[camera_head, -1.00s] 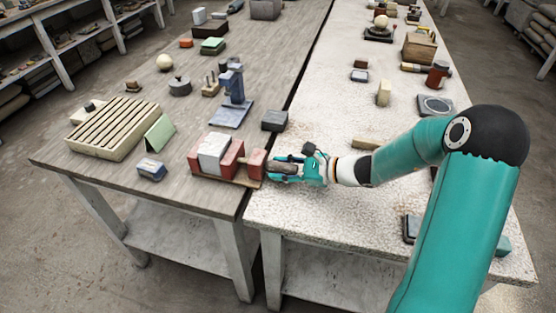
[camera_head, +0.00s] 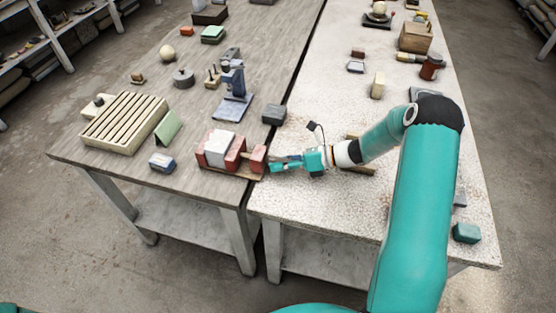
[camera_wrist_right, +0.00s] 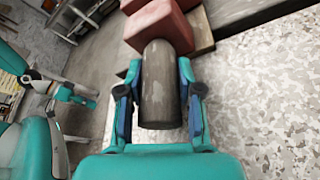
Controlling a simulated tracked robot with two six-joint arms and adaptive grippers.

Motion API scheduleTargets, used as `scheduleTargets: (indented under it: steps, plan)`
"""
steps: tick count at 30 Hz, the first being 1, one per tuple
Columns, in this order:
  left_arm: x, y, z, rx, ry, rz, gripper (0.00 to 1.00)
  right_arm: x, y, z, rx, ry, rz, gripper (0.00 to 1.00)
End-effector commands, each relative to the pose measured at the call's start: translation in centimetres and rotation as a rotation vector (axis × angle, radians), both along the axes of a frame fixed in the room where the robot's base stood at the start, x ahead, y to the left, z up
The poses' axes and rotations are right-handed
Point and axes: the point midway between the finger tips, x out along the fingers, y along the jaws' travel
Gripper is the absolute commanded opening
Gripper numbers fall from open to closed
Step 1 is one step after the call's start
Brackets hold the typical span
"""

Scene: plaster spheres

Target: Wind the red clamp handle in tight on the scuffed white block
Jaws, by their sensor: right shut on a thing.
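The clamp has red blocks (camera_head: 236,153) on a brown wooden base (camera_head: 232,172) at the front right of the grey table. The scuffed white block (camera_head: 217,149) sits between two red jaws; I cannot tell whether any gap is left. The clamp handle (camera_wrist_right: 160,85) shows in the right wrist view as a grey-brown cylinder standing out from the red end block (camera_wrist_right: 158,27). My right gripper (camera_head: 273,165) is shut around it, one finger on each side. In the right wrist view, part of my left arm shows at the left; its fingers are too unclear to read.
The speckled white table (camera_head: 300,205) is bare in front of my right forearm. A wooden bar (camera_head: 361,169) lies beside the forearm.

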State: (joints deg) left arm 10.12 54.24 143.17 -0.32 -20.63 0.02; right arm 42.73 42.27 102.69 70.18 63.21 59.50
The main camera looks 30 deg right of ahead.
Motion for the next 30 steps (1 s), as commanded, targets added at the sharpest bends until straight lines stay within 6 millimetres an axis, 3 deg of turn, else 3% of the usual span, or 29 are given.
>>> scheduleTargets:
  steps: [23,24,26,30]
  plan:
    - [-0.01,0.00,0.74,0.000,0.000,0.000,0.40,-0.31,0.06,-0.49,0.094,0.091,0.005,0.00]
    - [-0.01,0.00,0.74,0.000,0.000,0.000,0.40,-0.31,0.06,-0.49,0.094,0.091,0.005,0.36]
    - [0.00,0.00,0.74,0.000,0.000,0.000,0.40,-0.29,0.07,-0.45,0.095,0.090,0.005,0.47]
    - [0.00,0.00,0.77,0.000,0.000,0.000,0.40,-0.19,0.06,-0.29,0.095,0.088,0.004,0.47]
